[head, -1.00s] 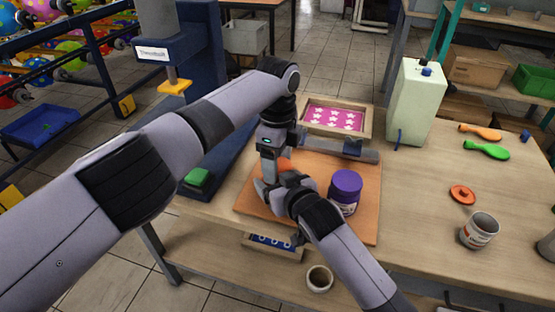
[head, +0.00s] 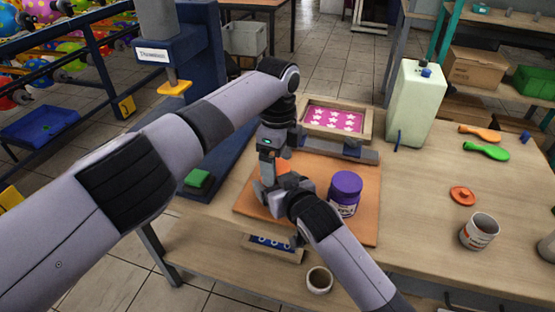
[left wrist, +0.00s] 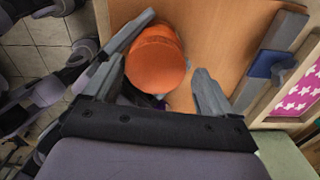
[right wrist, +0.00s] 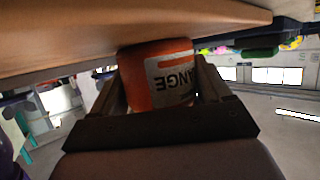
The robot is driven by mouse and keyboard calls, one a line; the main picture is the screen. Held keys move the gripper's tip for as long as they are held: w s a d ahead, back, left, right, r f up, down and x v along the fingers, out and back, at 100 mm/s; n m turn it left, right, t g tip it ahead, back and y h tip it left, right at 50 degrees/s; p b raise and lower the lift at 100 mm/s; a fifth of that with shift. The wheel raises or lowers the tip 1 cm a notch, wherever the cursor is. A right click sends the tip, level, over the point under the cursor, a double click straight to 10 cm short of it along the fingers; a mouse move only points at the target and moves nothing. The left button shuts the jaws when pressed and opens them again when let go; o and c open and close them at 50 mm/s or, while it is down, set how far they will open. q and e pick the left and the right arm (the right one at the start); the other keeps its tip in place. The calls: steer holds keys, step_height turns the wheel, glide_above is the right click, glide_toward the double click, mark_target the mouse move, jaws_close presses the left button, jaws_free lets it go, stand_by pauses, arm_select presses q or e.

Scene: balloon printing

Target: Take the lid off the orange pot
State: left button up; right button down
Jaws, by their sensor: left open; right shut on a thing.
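The orange pot (right wrist: 165,78) stands on the orange-brown board, its label upside down in the right wrist view. My right gripper (right wrist: 158,85) is shut on the pot's body from the side. The pot's round orange lid (left wrist: 156,58) faces my left wrist camera. My left gripper (left wrist: 157,78) is open above the pot, with its fingers on either side of the lid. I cannot tell whether they touch it. In the head view, only a sliver of orange (head: 285,165) shows behind my grippers.
A purple-lidded jar (head: 345,190) stands close to the right of the grippers. Behind are a squeegee (head: 350,152) and a framed pink star screen (head: 337,118). An orange lid (head: 462,195) and an open can (head: 479,231) are on the right.

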arm_select(q)
steer(key=shift+s, duration=0.1)
arm_select(e)
steer(key=shift+w+d, duration=0.1)
steer(key=shift+d, duration=0.15)
arm_select(q)
steer(key=shift+r, duration=2.25)
arm_select(e)
jaws_free()
steer(key=shift+a, duration=0.15)
